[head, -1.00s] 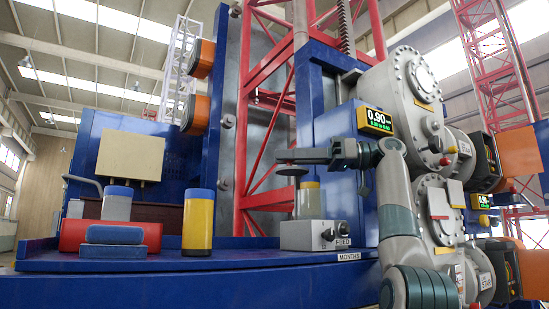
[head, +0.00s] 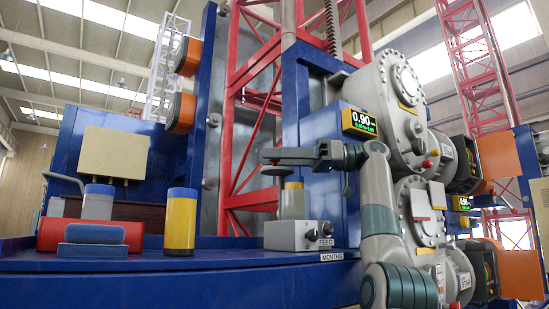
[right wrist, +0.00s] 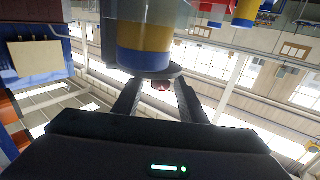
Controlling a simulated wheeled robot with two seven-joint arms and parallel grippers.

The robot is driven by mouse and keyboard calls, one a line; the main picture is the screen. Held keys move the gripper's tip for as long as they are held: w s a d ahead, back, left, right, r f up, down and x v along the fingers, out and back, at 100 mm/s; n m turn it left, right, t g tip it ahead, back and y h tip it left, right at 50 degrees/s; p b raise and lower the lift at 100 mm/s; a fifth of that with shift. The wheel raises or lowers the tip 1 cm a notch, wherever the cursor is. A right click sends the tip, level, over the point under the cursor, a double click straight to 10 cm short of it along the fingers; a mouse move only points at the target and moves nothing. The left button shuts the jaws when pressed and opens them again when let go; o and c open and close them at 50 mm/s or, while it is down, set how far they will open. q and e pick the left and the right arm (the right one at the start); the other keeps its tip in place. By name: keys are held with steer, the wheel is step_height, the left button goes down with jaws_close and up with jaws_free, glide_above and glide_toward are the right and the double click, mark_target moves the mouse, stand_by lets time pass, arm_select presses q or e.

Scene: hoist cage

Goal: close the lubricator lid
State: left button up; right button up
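The lubricator (head: 292,205) is a clear cup with a yellow band near its top, on a grey box marked FEED. Its lid, a dark thin disc (head: 277,170), shows just above the cup's top, offset to the left. My right gripper (head: 270,156) lies level just above the lid, pointing left. In the right wrist view, the fingers (right wrist: 160,100) are spread apart beside the dark lid (right wrist: 172,72), with a small red spot between them. The yellow-banded cup (right wrist: 145,38) lies beyond. Whether the fingers touch the lid cannot be told. My left gripper is not in view.
A yellow and blue cylinder (head: 180,222) stands on the blue ledge (head: 200,262) to the left. A blue column with a 0.90 display (head: 360,122) rises behind my right arm.

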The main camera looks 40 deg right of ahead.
steer(key=v, duration=0.7)
steer(key=shift+d, duration=0.15)
